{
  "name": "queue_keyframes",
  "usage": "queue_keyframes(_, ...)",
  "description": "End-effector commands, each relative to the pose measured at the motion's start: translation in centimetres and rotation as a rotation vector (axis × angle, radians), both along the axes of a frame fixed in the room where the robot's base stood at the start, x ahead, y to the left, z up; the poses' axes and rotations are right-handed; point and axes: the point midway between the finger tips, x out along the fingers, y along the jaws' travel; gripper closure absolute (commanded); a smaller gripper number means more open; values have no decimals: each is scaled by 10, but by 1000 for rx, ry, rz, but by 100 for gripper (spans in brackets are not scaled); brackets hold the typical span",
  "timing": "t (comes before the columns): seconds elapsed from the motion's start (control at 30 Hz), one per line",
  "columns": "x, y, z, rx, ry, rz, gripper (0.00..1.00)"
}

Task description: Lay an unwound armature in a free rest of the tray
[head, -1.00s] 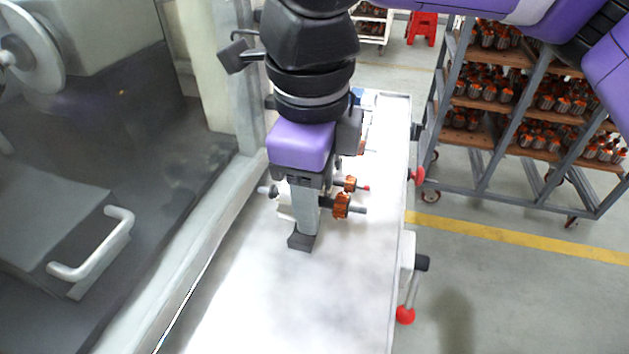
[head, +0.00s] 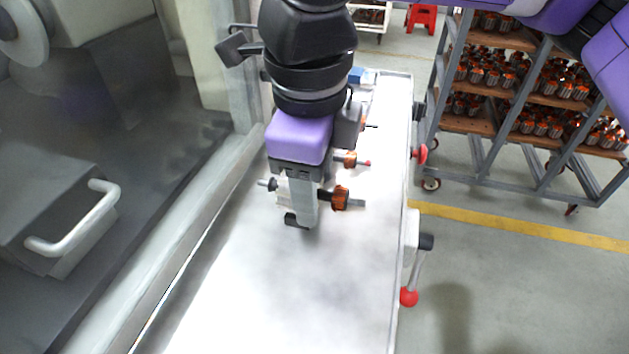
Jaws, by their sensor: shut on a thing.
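My gripper (head: 298,219) points down over the white bench, in the middle of the head view. It is shut on an armature (head: 341,198), whose copper-coloured end and grey shaft stick out to the right of the fingers. A dark shaft tip of it seems to show on the left. Another copper-coloured part with a reddish tip (head: 351,160) shows just behind the gripper; it seems to be another armature. The tray itself is mostly hidden behind my gripper and arm, so I cannot make out its rests.
The near part of the white bench (head: 270,290) is clear. A lever with a red ball (head: 408,297) and a red knob (head: 419,154) stick out at its right edge. A machine with a white handle (head: 80,222) stands left. A rack of armatures (head: 535,95) stands right.

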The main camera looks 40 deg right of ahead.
Motion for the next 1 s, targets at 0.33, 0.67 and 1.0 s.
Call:
queue_keyframes(0.33,0,0,-3,1,-1,0,100)
queue_keyframes(0.67,0,0,-6,1,-1,0,42)
queue_keyframes(1.0,0,0,-6,0,0,0,21)
